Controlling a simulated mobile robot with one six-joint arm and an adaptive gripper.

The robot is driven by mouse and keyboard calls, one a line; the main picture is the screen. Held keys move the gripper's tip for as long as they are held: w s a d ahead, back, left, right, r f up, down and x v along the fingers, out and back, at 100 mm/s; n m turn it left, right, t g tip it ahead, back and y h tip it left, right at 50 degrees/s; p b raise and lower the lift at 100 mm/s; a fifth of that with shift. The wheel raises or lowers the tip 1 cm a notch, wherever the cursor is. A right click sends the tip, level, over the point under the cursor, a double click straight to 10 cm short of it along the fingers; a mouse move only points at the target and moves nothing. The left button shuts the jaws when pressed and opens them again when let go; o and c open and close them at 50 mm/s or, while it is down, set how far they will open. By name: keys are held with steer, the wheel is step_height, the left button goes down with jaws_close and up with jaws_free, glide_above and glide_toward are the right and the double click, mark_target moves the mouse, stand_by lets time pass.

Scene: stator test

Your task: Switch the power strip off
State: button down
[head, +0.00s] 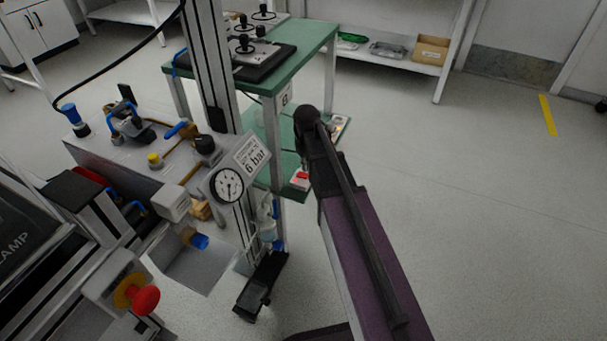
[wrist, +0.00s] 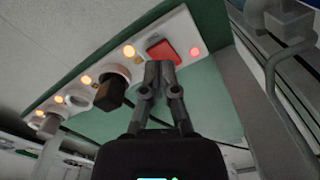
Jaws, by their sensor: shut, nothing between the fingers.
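The white power strip (wrist: 178,29) runs diagonally across the wrist view along a green edge. Its red rocker switch (wrist: 163,52) is near its right end, beside a glowing red lamp (wrist: 194,51). Several orange lamps glow by the sockets, and a black plug (wrist: 112,90) sits in one socket. My gripper (wrist: 160,66) is shut and empty, its fingertips at the lower edge of the switch; I cannot tell whether they touch it. In the head view, the strip's red and white end (head: 300,180) shows at the lower green shelf, and my arm hides much of the rest.
The green table (head: 315,42) stands above the shelf, with a table leg close to the strip. A pressure gauge (head: 227,184) and a red emergency button (head: 144,299) are on the station at left. A grey post (wrist: 245,85) stands right of my fingers. Floor at right is clear.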

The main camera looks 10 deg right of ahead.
mark_target(306, 176)
steer(key=shift+f+b, duration=1.4)
stand_by(1.8)
steer(key=shift+r, duration=0.15)
steer(key=shift+r+p, duration=3.4)
steer(key=shift+p, duration=0.15)
steer(key=shift+s, duration=0.1)
steer(key=s+m, duration=0.5)
steer(key=s, duration=1.1)
step_height(306, 176, up, 37)
steer(key=p, duration=3.7)
steer(key=shift+w+d, duration=0.15)
